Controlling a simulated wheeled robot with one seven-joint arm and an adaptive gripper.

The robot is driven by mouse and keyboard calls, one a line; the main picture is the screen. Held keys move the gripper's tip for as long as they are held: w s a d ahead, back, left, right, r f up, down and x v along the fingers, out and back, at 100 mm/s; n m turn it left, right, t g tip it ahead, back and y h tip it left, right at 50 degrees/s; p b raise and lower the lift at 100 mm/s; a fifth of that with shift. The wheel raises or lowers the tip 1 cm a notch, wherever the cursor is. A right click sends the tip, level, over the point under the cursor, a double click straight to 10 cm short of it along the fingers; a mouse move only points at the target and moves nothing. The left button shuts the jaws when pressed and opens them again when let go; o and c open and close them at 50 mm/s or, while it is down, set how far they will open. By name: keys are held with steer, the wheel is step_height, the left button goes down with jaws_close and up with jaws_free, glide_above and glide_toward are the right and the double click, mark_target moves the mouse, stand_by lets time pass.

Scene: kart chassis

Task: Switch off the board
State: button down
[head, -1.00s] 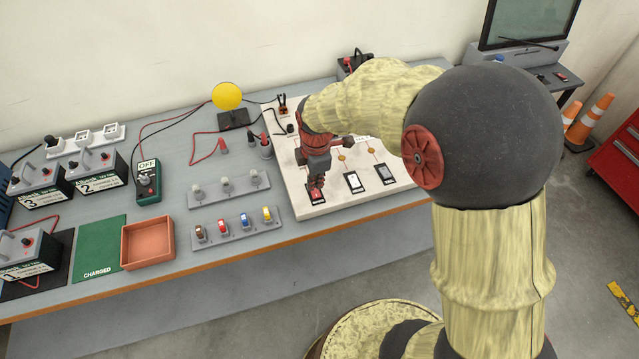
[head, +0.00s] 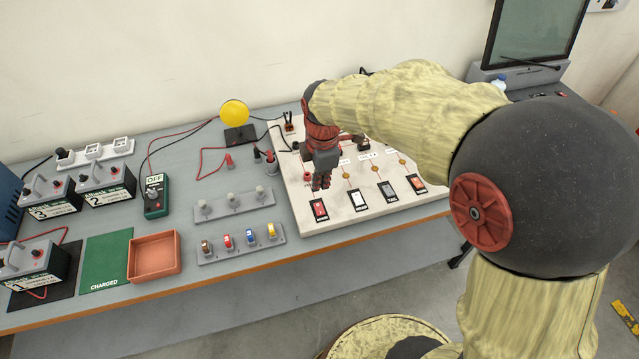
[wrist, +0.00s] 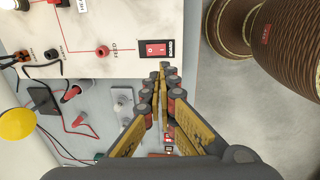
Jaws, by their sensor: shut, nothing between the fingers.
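The white board (head: 345,222) lies on the right part of the bench, with a row of rocker switches along its front edge. The red BOARD switch (head: 319,209) is at the left end of that row. In the wrist view the red BOARD switch (wrist: 157,49) shows 0 and I marks; which side is pressed I cannot tell. My gripper (head: 320,184) is shut and empty, above the board just behind the switch. In the wrist view my gripper (wrist: 163,68) has its fingertips just below the switch in the picture, apparently apart from it.
Other switches run rightward: a white-and-black one (head: 357,201), a dark one (head: 388,197) and an orange-red one (head: 416,184). A red FEED socket (wrist: 102,51) is beside the BOARD switch.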

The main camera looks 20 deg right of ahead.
mark_target(317, 207)
steer(key=shift+r+p, duration=0.15)
steer(key=shift+p, duration=0.2)
steer(key=w+p, duration=0.1)
steer(key=p, duration=0.4)
steer(key=shift+d+r+p, duration=0.1)
steer(key=shift+r+p, duration=0.2)
steer(key=shift+r, duration=0.1)
steer(key=shift+p, duration=0.55)
steer(key=shift+w+f+p, duration=0.15)
steer(key=shift+p, duration=0.45)
steer(key=shift+f, duration=0.1)
steer(key=f, duration=0.4)
steer(key=w+f+b, duration=0.1)
steer(key=f, duration=0.4)
steer(key=f+b, duration=0.1)
steer(key=f, duration=0.4)
steer(key=shift+w, duration=0.35)
